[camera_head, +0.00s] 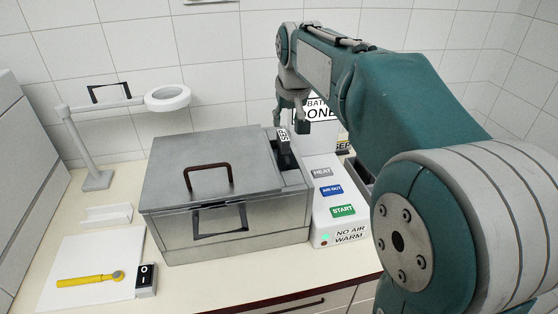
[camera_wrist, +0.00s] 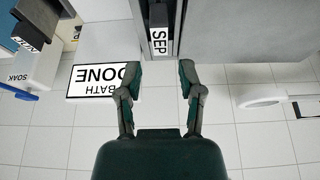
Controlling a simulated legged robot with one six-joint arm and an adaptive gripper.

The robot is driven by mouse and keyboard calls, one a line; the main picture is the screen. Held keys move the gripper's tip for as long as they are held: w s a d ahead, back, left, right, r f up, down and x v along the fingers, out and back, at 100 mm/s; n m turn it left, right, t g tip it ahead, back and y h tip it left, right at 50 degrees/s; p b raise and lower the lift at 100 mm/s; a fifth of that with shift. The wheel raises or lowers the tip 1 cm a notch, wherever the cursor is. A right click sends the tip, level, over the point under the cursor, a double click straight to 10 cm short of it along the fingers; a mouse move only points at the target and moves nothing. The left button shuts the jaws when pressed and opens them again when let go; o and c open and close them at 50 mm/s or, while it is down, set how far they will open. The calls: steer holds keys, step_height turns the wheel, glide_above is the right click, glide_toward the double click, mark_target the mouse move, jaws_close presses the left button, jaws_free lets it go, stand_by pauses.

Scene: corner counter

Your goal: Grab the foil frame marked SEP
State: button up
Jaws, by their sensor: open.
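The SEP frame shows as a dark upright handle with a white SEP label (camera_head: 283,134) at the back right of the grey metal bath box. The label also shows in the wrist view (camera_wrist: 159,41), inside a narrow slot. The rest of this frame is hidden in the box. My gripper (camera_head: 294,121) is above and just behind the label in the head view. In the wrist view my gripper (camera_wrist: 160,75) has its two fingers spread, with the label centred beyond the gap. Nothing is between the fingers.
The bath box lid (camera_head: 165,180) has a brown handle. A white control panel (camera_head: 322,200) with HEAT, AIR OUT and START buttons stands close on its right. A BATH DONE sign (camera_wrist: 90,82) is behind. A white ring stand (camera_head: 95,178) and yellow tool (camera_head: 88,281) are left.

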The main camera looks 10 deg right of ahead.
mark_target(286, 136)
steer(key=x, duration=0.5)
steer(key=shift+w+d, duration=0.2)
steer(key=shift+d, duration=0.05)
steer(key=x, duration=0.5)
steer(key=shift+w+a+f, duration=0.25)
steer(key=shift+w+f, duration=0.05)
jaws_close()
